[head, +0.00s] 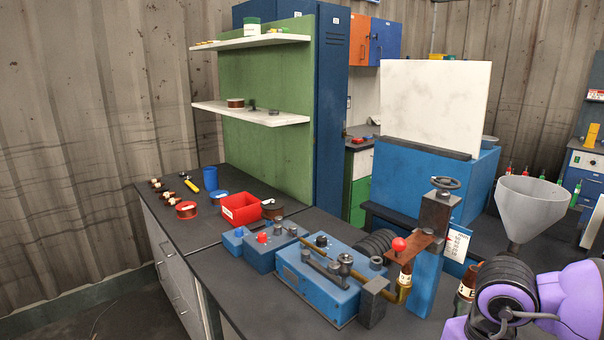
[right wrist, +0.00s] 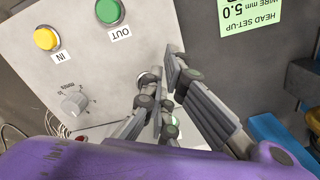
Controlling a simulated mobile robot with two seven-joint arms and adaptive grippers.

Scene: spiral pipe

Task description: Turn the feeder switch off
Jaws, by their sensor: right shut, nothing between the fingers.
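In the right wrist view, a light grey control panel (right wrist: 85,25) has a yellow button (right wrist: 46,39) labelled IN, a green button (right wrist: 109,11) labelled OUT and a round dial (right wrist: 73,103). My right gripper (right wrist: 163,80) is shut and empty in front of this panel. A small round metal part (right wrist: 148,78) shows beside the fingertips, partly hidden by them. I cannot tell whether it is the feeder switch, or whether the fingers touch it. In the head view only my purple right arm shows, at the lower right, with its gripper out of frame. My left gripper is not in view.
A green label (right wrist: 250,14) is at the upper right of the wrist view, with blue parts (right wrist: 270,130) below. In the head view, a dark bench (head: 225,290) carries a blue machine (head: 318,285) and a red bin (head: 240,208). A grey funnel (head: 531,205) stands near my right arm.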

